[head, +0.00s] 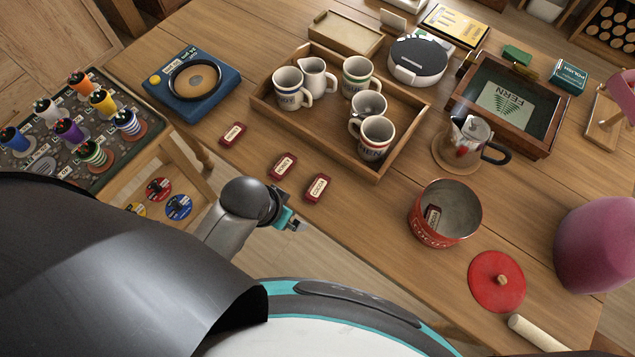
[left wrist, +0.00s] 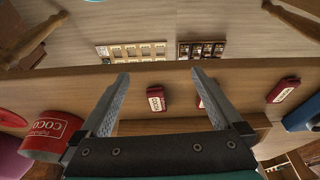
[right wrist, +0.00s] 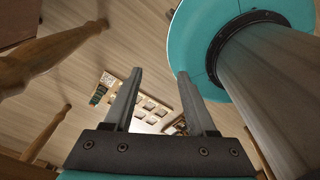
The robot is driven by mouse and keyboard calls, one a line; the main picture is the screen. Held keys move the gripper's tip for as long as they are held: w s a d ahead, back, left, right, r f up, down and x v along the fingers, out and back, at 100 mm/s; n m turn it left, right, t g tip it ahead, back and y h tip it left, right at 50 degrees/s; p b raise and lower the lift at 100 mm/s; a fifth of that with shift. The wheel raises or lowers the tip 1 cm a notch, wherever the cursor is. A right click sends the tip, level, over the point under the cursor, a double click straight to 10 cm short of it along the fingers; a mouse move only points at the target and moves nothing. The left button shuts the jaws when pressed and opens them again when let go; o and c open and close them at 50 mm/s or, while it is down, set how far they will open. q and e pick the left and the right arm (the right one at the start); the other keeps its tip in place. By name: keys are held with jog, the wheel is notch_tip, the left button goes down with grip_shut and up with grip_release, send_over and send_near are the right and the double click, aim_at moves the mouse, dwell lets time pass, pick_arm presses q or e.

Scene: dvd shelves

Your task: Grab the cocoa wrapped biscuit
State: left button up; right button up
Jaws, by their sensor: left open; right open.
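Three dark red wrapped biscuits with pale cocoa labels lie apart on the wooden table: a left one (head: 232,133), a middle one (head: 283,165) and a right one (head: 317,188). A similar wrapped biscuit (head: 433,217) is inside the open red cocoa tin (head: 435,236). My left gripper (head: 296,223) is open and empty by the table's near edge, close to the right biscuit. In the left wrist view, that biscuit (left wrist: 157,98) shows between the open fingers (left wrist: 160,76); the middle one is partly hidden by a finger. My right gripper (right wrist: 160,73) is open and empty, facing the floor.
A wooden tray (head: 378,176) with several mugs stands behind the biscuits. A moka pot (head: 468,137) stands to the right. The tin's red lid (head: 497,282) lies near the front edge. Table around the biscuits is clear.

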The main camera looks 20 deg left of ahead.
pick_arm(q)
jog(key=w+d+r+m+h, duration=0.2)
jog(key=w+d+r+m, duration=0.45)
jog(key=r+m, duration=0.35)
jog(key=m+g+y+b, duration=0.1)
jog(key=m+g+b, duration=0.15)
jog(key=m, duration=0.55)
send_over(316, 187)
jog(key=a+p, duration=0.1)
jog(key=shift+g, duration=0.45)
jog(key=f, duration=0.8)
jog(key=shift+w+f, duration=0.1)
jog(key=shift+w, duration=0.25)
jog(key=shift+s+d+f+b, duration=0.15)
jog(key=shift+f+b, duration=0.1)
jog(key=shift+f, duration=0.65)
jog(key=shift+d+f+b, duration=0.1)
jog(key=shift+f+b, duration=0.1)
jog(key=shift+f, duration=0.65)
jog(key=shift+s+d+f+b, duration=0.15)
jog(key=shift+f+b, duration=0.1)
jog(key=shift+f, duration=0.65)
pick_arm(e)
jog(key=shift+w+a+f, duration=0.1)
jog(key=shift+a+f, duration=0.1)
jog(key=shift+f, duration=0.45)
jog(key=shift+w+a+f, duration=0.1)
jog(key=shift+a+f, duration=0.05)
jog(key=shift+f, duration=0.45)
